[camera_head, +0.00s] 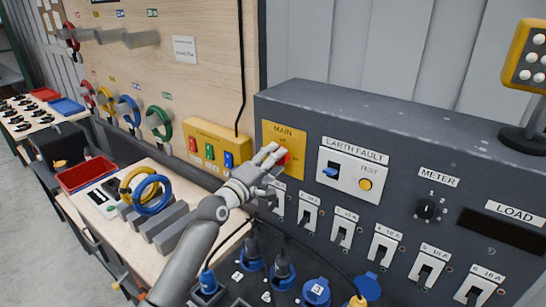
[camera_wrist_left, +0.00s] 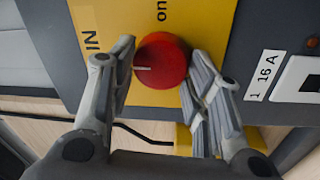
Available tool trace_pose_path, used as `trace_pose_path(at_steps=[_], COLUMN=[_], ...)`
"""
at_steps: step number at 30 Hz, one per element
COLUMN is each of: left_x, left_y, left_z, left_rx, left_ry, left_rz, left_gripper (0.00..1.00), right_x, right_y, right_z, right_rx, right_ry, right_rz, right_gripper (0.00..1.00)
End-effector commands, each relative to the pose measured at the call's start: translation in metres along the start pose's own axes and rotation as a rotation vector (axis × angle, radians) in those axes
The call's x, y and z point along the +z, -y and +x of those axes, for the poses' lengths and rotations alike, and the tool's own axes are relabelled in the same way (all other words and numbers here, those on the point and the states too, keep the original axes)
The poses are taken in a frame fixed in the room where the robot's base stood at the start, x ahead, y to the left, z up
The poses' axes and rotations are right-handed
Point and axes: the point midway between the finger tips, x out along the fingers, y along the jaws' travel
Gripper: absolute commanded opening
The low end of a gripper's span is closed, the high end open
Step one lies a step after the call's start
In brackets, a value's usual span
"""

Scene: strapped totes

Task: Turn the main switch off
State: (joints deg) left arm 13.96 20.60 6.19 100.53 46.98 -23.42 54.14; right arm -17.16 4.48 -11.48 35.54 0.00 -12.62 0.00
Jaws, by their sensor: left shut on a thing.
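The main switch is a round red knob (camera_wrist_left: 161,60) on a yellow plate (camera_head: 270,135) marked MAIN, at the left end of the dark panel. In the head view the knob (camera_head: 283,157) is partly covered by my fingers. My left gripper (camera_head: 272,158) is shut on the knob. In the left wrist view its two fingers (camera_wrist_left: 158,80) lie on either side of it. The knob's white line points left in that view, toward the MAIN lettering. The word "on" stands above the knob there. My right gripper is out of view.
An earth fault switch (camera_head: 352,171) sits right of the main switch, with a row of breakers (camera_head: 345,228) below. Blue sockets and plugs (camera_head: 283,268) are lower down. A yellow box (camera_head: 215,148) with coloured switches is at the left, beside a bench with cable coils (camera_head: 150,193).

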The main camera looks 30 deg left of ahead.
Motion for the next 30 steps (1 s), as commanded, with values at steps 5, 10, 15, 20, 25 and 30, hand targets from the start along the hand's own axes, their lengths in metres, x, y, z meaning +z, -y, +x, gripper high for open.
trace_pose_path(at_steps=[5,10,15,20,25,30], left_x=[-0.0009,-0.0009,-0.0007,-0.0006,-0.0003,-0.0002], left_y=[0.0,0.0004,0.0004,0.0004,0.0003,0.0003], left_z=[-0.0001,-0.0002,-0.0001,-0.0001,-0.0001,0.0], left_rx=[0.0,0.0,0.0,0.0,0.0,0.0], left_ry=[-0.004,-0.004,-0.004,-0.004,-0.003,-0.003], left_rz=[-0.027,-0.033,-0.033,-0.032,-0.031,-0.03], left_gripper=[0.21,0.21,0.21,0.56,0.67,0.67], right_x=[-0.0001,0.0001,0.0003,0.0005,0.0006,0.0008], right_y=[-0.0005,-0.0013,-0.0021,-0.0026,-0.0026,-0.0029], right_z=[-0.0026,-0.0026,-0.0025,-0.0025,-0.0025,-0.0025], right_rx=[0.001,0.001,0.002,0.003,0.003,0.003], right_ry=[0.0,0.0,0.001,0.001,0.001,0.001], right_rz=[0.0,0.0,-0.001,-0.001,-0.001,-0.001], right_gripper=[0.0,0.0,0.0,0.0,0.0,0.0])
